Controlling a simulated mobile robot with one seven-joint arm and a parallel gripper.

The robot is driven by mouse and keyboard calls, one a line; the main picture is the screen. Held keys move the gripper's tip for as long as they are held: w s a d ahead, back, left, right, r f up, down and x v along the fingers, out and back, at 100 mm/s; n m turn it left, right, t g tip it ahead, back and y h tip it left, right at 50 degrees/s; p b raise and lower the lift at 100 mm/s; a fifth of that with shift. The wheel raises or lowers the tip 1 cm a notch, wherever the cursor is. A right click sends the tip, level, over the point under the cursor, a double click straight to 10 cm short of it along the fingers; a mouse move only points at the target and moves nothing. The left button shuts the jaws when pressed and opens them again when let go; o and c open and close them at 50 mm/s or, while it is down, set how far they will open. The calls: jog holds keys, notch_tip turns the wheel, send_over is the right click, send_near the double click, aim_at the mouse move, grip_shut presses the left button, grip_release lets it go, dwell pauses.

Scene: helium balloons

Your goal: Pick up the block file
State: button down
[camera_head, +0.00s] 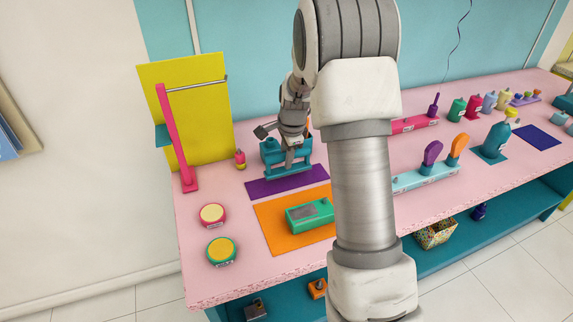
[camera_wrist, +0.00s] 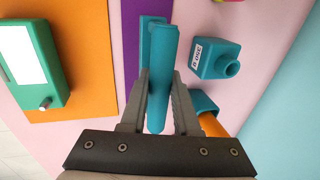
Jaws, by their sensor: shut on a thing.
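The block file is a long teal bar (camera_wrist: 162,70) between the fingers in the wrist view. In the head view it shows as a teal bar (camera_head: 287,170) at the back edge of the purple mat. My gripper (camera_wrist: 160,100) is shut on it, with one finger on each side. In the head view my gripper (camera_head: 290,158) comes down on it from above, and my arm hides part of the area to its right. I cannot tell whether the bar touches the table.
A teal holder with an orange part (camera_wrist: 212,122) is near the right finger. A green device (camera_head: 310,214) lies on an orange mat (camera_head: 275,233). A pink post (camera_head: 176,140) stands left.

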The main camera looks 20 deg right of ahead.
jog(key=s+d+r, duration=0.5)
jog(key=d+r, duration=0.2)
jog(key=d, duration=0.3)
jog(key=shift+s+d+r, duration=0.15)
jog(key=shift+s+r, duration=0.15)
notch_tip(320, 180, up, 4)
jog(key=p, duration=0.3)
jog(key=shift+s, duration=0.1)
dwell(0.6)
